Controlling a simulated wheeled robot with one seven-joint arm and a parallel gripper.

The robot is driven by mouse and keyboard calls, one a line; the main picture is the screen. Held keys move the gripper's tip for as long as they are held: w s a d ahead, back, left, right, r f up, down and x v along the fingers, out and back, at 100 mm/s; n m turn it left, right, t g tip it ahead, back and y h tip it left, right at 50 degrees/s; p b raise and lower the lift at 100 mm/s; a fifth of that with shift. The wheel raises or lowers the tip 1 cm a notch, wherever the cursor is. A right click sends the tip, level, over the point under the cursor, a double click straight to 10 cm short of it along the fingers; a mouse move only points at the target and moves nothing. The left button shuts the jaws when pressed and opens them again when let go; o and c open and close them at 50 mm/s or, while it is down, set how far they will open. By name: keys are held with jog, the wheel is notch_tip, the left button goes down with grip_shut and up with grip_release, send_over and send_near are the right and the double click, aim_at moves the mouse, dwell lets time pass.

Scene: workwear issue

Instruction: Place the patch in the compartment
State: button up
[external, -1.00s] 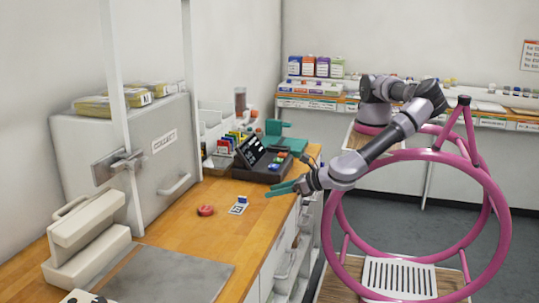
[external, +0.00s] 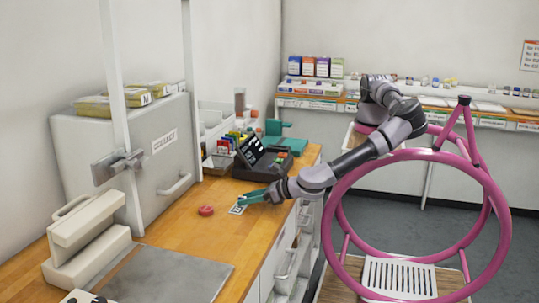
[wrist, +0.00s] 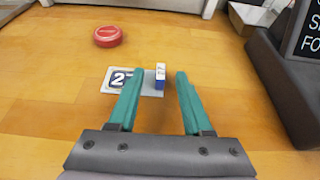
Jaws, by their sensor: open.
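A flat white card (wrist: 116,79) with a dark blue "2" lies on the wooden counter; it also shows in the external view (external: 236,209). A small blue-and-white upright piece (wrist: 160,77) stands at the card's grey right end; I cannot tell for certain which of these is the patch. My gripper (wrist: 156,74) is open, low over the counter, its teal fingertips on either side of the upright piece. In the external view my gripper (external: 244,197) hides this piece. A black tray with coloured cells (external: 268,175) stands behind; I cannot tell which compartment is meant.
A dark sign (external: 252,151) rises from the tray's left side. Coloured packets (external: 228,142) stand beside the tray. The wooden counter in front of the card is clear.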

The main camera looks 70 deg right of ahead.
grip_shut()
jog(key=shift+r, duration=0.15)
notch_tip(320, 180, up, 9)
jog(key=w+d+r+m+g+h, duration=0.1)
jog(key=w+d+r+m+h, duration=0.35)
jog(key=w+d+r, duration=0.55)
jog(key=w+d+h, duration=0.1)
jog(key=w+d, duration=0.3)
jog(key=d, duration=0.3)
jog(key=w+d+r+m, duration=0.1)
jog(key=w+d, duration=0.4)
jog(key=d, duration=0.3)
jog(key=w+d+h, duration=0.1)
jog(key=w+d, duration=0.3)
jog(key=d, duration=0.3)
jog(key=s+d+r+n+y, duration=0.1)
jog(key=s+d+n+y, duration=0.1)
jog(key=d, duration=2.8)
jog(key=shift+s+d, duration=0.4)
jog(key=shift+s, duration=0.2)
